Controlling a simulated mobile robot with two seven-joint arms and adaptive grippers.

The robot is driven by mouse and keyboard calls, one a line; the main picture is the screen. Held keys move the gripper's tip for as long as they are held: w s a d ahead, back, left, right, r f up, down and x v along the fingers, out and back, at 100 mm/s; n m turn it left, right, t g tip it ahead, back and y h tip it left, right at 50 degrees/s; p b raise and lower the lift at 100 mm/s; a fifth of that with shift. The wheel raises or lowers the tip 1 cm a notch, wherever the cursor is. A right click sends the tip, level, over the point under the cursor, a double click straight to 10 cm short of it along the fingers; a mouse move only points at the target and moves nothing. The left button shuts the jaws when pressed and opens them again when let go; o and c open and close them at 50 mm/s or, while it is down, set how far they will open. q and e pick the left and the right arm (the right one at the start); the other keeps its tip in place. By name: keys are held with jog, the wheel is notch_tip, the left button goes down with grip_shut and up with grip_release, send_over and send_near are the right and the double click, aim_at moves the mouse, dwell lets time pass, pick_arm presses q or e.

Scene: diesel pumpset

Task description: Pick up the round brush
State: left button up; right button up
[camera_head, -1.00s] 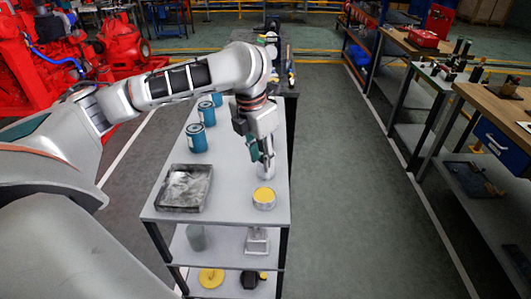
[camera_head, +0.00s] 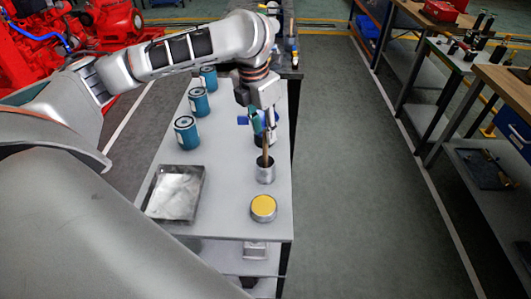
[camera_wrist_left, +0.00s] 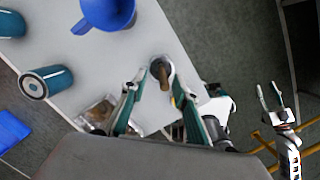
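The round brush (camera_head: 265,150) stands handle up in a small metal cup (camera_head: 265,173) near the right edge of the grey table. Its brown handle shows; its lower end is hidden in the cup. My left gripper (camera_head: 262,137) is right by the handle, above and behind the cup. In the left wrist view its fingers (camera_wrist_left: 158,95) are spread, with the brush handle (camera_wrist_left: 160,71) beyond and between them, apart from both. My right gripper (camera_wrist_left: 271,97) shows at the right of the left wrist view, its fingers apart and empty, over the floor.
A yellow-topped tin (camera_head: 263,208) stands in front of the cup, a grey tray (camera_head: 175,193) to the left. Several blue cans (camera_head: 186,132) line the table's left side. A blue funnel-like vessel (camera_wrist_left: 108,12) is near the gripper. Workbenches (camera_head: 500,90) stand across the aisle.

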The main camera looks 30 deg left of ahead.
pick_arm(q)
send_over(267, 166)
jog(key=f, duration=0.6)
jog(key=shift+w+a+f, duration=0.15)
jog(key=shift+w+a, duration=0.1)
jog(key=shift+w, duration=0.05)
jog(key=shift+w+f, duration=0.1)
jog(key=shift+f, duration=0.35)
grip_shut()
